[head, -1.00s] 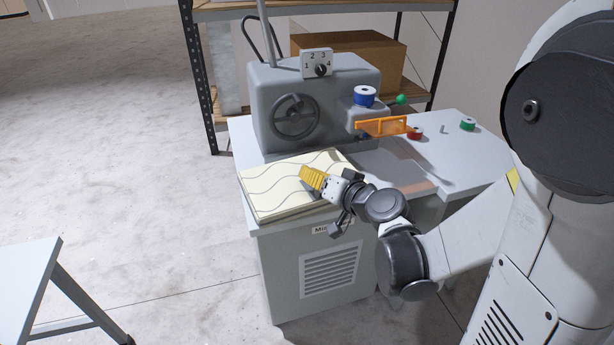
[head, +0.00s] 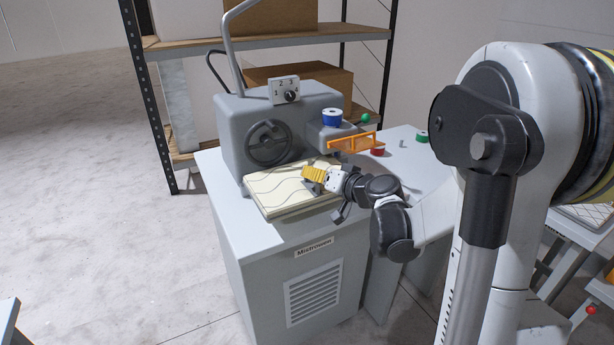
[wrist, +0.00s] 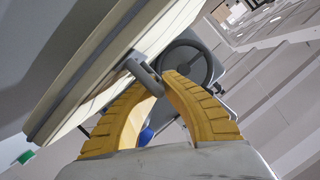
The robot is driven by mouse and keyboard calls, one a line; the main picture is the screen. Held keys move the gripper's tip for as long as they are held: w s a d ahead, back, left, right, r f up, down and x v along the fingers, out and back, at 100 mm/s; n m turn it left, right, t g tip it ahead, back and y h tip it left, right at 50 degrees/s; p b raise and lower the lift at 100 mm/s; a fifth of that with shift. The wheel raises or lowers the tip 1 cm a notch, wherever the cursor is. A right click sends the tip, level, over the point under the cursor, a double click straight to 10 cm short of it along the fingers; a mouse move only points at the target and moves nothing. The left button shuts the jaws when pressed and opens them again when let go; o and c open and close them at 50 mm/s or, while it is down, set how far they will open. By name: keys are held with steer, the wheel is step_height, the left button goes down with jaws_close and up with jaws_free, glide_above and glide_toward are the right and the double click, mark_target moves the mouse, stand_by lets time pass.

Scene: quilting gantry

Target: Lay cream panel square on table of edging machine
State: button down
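The cream panel (head: 285,190), a thick slab with wavy lines, is over the left front part of the edging machine's table (head: 222,205), in front of the handwheel. I cannot tell whether it rests flat or sits slightly above the top. Its sides look turned a little from the table's edges. My gripper (head: 313,176), with yellow fingers, is at the panel's right side. In the wrist view the fingertips (wrist: 158,84) close around a short grey bar (wrist: 142,72) at the edge of the panel (wrist: 95,60). The fingers hide part of that bar.
The grey machine head (head: 235,130) with its handwheel (head: 268,143) stands behind the panel. An orange guard (head: 352,142) and a blue spool (head: 332,117) are to its right. Red (head: 377,151) and green (head: 422,137) spools stand farther right. Bare table shows left of the panel.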

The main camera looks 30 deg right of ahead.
mark_target(311, 191)
steer(key=shift+f+b, duration=2.25)
steer(key=shift+f, duration=0.7)
steer(key=c, duration=1.5)
jaws_free()
steer(key=shift+c, duration=0.2)
steer(key=v, duration=1.2)
